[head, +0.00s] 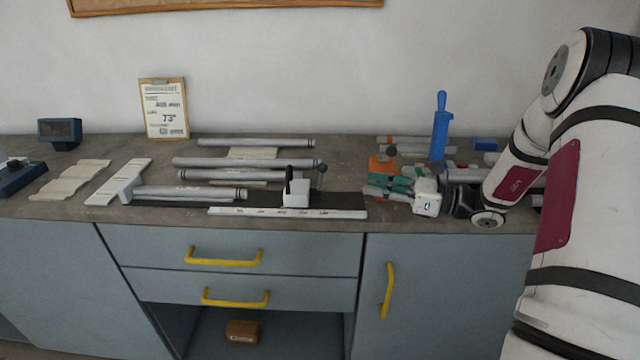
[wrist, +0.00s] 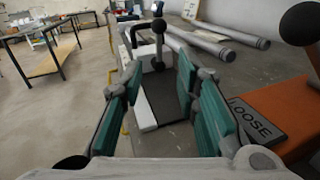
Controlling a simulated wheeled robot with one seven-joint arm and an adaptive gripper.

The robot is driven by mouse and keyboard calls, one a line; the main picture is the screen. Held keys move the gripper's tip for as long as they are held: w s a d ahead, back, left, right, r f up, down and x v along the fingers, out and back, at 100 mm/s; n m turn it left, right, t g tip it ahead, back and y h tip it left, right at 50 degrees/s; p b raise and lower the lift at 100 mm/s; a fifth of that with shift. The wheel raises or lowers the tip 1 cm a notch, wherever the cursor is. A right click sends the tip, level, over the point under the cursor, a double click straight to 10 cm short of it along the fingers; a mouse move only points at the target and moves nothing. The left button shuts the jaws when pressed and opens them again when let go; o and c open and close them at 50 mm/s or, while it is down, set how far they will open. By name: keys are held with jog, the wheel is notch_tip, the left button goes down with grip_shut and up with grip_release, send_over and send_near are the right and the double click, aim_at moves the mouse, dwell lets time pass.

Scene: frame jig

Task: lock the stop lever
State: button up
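The white stop block (head: 296,194) sits on the dark rail (head: 345,201) near the bench's front edge. My gripper (head: 376,188) points left along the rail, to the right of the block. Its teal-padded fingers (wrist: 156,90) are spread with nothing between them. A gap remains between the fingers and the lever. I cannot tell whether the lever is locked.
A white ruler strip (head: 250,212) lies along the bench front. Grey tubes (head: 240,162) lie behind the rail. Close on the gripper's right is an orange base with a plate reading LOOSE (wrist: 258,120) and a dark ball. A blue upright tool (head: 440,130) stands behind my gripper.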

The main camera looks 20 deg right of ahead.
aim_at(321, 172)
jog(key=x, duration=1.3)
jog(key=shift+w+a, duration=0.1)
jog(key=shift+a, duration=0.2)
grip_shut()
